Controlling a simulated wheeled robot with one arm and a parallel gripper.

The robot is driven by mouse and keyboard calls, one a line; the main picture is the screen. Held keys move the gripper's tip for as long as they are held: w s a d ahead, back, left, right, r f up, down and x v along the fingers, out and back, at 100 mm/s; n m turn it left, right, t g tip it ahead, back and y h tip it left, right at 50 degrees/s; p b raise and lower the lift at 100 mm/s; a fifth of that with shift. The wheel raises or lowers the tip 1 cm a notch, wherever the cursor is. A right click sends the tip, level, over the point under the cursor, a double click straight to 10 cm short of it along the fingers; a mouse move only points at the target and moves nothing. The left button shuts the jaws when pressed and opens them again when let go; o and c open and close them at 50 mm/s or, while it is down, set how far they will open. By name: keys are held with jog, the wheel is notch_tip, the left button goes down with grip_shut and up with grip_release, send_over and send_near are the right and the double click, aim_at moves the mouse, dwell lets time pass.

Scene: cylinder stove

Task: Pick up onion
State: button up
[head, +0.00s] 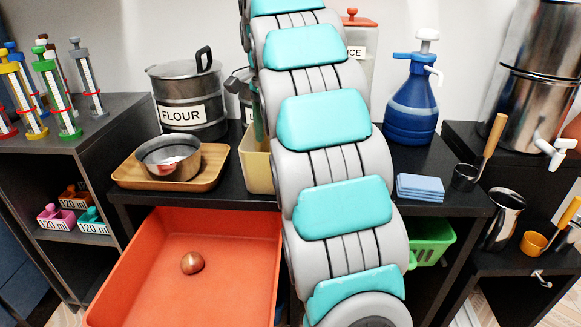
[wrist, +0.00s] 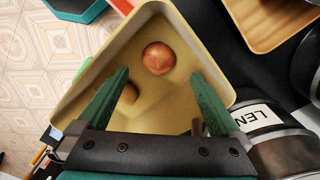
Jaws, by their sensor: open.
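A round reddish-brown onion (wrist: 158,58) lies inside a yellow bin (wrist: 190,22) in the wrist view. My gripper (wrist: 159,73) is open over that bin, with its green fingers spread to either side and the onion just beyond and between the tips. I cannot tell how far below the tips the onion is. A second, tan rounded item is partly hidden by the left finger. In the head view the yellow bin (head: 257,172) is mostly behind my arm, and my gripper is hidden. Another copper-brown onion-like item (head: 192,263) lies in an orange bin (head: 130,290).
A wooden tray with a metal bowl (head: 168,158) stands left of the yellow bin, before a flour pot (head: 187,100). A labelled jar (wrist: 262,118) is close to the right finger. A blue pump bottle (head: 412,100) and blue cloths (head: 420,187) are at right.

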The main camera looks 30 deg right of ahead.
notch_tip(320, 180, down, 2)
jog(key=shift+f+b, duration=0.25)
jog(key=shift+b, duration=0.2)
jog(key=shift+s+f+p, duration=0.2)
jog(key=shift+f+p, duration=0.1)
jog(key=shift+f, duration=2.3)
jog(key=shift+c, duration=0.4)
jog(key=c, duration=1.3)
jog(key=shift+r, duration=0.1)
